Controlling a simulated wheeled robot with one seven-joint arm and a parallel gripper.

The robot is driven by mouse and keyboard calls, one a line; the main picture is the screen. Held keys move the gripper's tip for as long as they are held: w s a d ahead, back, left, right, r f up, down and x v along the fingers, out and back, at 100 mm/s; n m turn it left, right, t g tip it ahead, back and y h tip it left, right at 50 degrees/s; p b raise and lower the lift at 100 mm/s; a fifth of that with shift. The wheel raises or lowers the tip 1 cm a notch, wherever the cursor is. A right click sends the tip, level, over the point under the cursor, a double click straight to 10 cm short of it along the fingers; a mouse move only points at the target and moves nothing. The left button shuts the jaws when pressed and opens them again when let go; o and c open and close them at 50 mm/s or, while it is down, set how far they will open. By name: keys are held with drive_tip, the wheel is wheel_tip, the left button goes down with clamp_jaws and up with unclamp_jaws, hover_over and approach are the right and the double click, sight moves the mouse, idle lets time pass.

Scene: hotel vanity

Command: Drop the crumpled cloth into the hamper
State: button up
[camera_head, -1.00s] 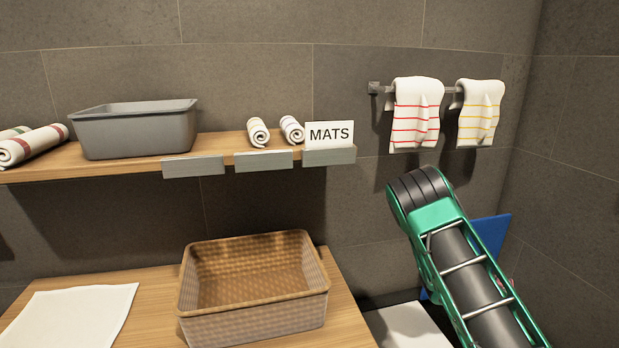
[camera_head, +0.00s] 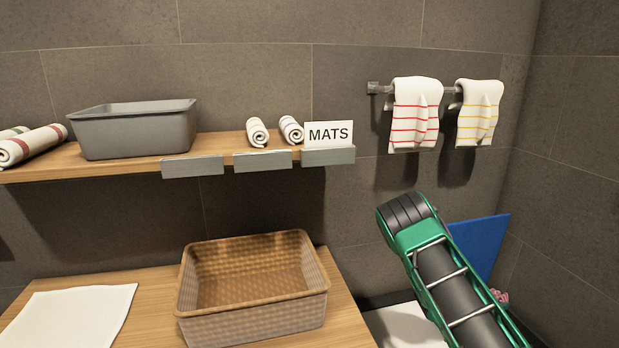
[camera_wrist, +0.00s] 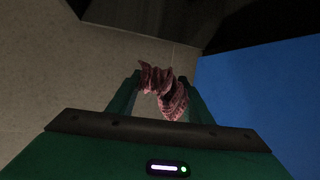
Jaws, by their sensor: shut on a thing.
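The crumpled cloth (camera_wrist: 172,100) is dark pink and wrinkled. In the wrist view it is pinched between the two fingers of my gripper (camera_wrist: 165,92). A small pink bit of cloth (camera_head: 501,296) also shows at the right edge of my arm in the head view; my fingers are hidden there. A flat blue face (camera_head: 478,245) stands behind my arm, low at the right. It fills the right of the wrist view (camera_wrist: 262,100). I cannot tell whether it is part of the hamper; no hamper opening shows clearly.
An empty wicker basket (camera_head: 255,323) and a white cloth (camera_head: 70,318) sit on the wooden counter (camera_head: 155,300). The shelf above holds a grey bin (camera_head: 138,135), rolled towels and a MATS sign (camera_head: 329,134). Striped towels (camera_head: 416,115) hang on a rail. A white surface (camera_head: 400,328) lies right of the counter.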

drive_tip(key=o, duration=1.1)
drive_tip(key=shift+a, duration=0.1)
drive_tip(key=v, duration=1)
drive_tip(key=shift+a, duration=0.25)
drive_tip(key=shift+s+r, duration=0.1)
drive_tip(key=shift+s, duration=0.05)
